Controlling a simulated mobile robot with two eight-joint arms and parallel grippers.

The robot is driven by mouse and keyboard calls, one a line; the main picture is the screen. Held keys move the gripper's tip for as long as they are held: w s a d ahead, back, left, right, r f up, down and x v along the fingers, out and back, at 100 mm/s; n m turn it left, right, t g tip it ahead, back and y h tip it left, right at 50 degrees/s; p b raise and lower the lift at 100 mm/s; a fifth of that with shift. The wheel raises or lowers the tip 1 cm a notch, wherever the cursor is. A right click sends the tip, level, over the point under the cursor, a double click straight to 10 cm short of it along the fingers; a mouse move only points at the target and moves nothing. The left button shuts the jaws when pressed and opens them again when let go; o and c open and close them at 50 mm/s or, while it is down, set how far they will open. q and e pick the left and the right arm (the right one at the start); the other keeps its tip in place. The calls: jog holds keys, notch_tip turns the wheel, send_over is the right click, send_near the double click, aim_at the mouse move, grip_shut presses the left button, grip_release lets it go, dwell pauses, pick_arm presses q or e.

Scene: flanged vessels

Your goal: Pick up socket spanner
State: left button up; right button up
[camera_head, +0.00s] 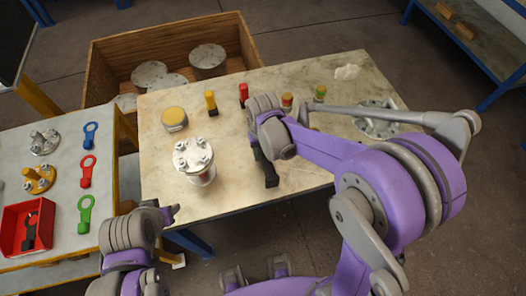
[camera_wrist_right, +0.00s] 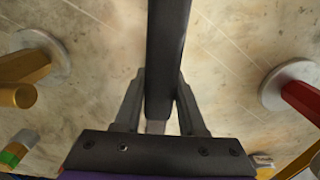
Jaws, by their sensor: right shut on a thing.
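A black bar, which looks like the socket spanner (camera_head: 268,170), is held by my right gripper (camera_wrist_right: 160,115). In the wrist view the dark spanner (camera_wrist_right: 168,50) runs up between the two grey fingers, which are shut on it. Its far end is out of that frame. In the head view it hangs below my right gripper over the light table, near the flanged vessel; whether it touches the table I cannot tell. My left gripper (camera_head: 172,212) is low in the head view by the table's front left edge; its jaw state is unclear.
The bolted flanged vessel (camera_head: 195,160) stands left of the spanner. A yellow-topped can (camera_head: 174,118), a yellow-handled tool (camera_head: 211,103) and a red-handled tool (camera_head: 243,94) stand behind. A wooden crate (camera_head: 100,60) is behind the table. A red tray (camera_head: 14,215) is at left.

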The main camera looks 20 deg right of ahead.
grip_shut()
notch_tip(320, 180, up, 10)
jog(key=shift+r+p, duration=0.1)
jog(key=shift+p, duration=0.3)
dwell(0.3)
